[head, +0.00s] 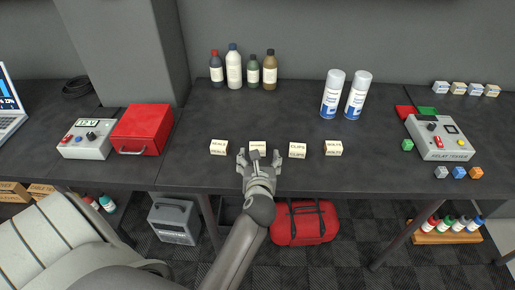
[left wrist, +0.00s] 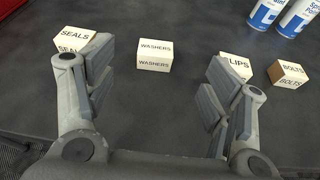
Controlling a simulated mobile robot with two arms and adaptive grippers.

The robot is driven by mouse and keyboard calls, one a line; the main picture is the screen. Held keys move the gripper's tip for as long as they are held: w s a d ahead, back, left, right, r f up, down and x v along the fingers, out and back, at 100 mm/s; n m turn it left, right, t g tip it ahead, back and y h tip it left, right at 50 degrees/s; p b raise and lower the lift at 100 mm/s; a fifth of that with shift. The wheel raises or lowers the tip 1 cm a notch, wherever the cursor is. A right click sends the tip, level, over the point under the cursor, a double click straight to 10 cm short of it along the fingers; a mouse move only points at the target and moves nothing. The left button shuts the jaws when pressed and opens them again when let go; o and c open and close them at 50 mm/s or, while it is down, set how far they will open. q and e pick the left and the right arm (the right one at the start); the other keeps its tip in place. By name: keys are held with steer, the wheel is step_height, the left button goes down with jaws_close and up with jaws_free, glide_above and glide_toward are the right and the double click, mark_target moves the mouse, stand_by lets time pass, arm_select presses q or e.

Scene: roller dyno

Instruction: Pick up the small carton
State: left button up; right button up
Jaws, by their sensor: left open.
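Several small cream cartons stand in a row on the dark bench. They are the SEALS carton (head: 219,147), the WASHERS carton (head: 258,146), the CLIPS carton (head: 297,150) and the BOLTS carton (head: 333,148). My left gripper (head: 259,156) is open and empty at the near side of the WASHERS carton, partly covering it in the head view. In the left wrist view the WASHERS carton (left wrist: 154,55) shows whole, beyond and between the spread fingers. There the fingers partly cover the SEALS carton (left wrist: 76,40) and the CLIPS carton (left wrist: 235,66). My right gripper is out of view.
Several bottles (head: 234,68) and two spray cans (head: 333,94) stand behind the row. A red box (head: 142,129) and a grey device (head: 87,139) are at left. A relay tester (head: 439,138) and small blocks are at right. The bench around the cartons is clear.

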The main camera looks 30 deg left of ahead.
mark_target(258, 146)
arm_select(q)
steer(key=shift+f+n+g, duration=0.3)
steer(key=shift+f+n, duration=0.1)
steer(key=shift+f, duration=0.05)
steer(key=shift+w+f, duration=0.2)
steer(key=shift+f, duration=0.05)
steer(key=p+x, duration=0.1)
steer(key=x, duration=0.4)
steer(key=shift+s+f, duration=0.1)
steer(key=shift+w+a+f+p, duration=0.1)
steer(key=shift+w+a+p, duration=0.2)
steer(key=shift+w+a, duration=0.05)
steer(key=x, duration=0.3)
steer(key=shift+f+p, duration=0.25)
steer(key=shift+p, duration=0.1)
steer(key=shift+w+a+f, duration=0.3)
steer(key=shift+w+a, duration=0.05)
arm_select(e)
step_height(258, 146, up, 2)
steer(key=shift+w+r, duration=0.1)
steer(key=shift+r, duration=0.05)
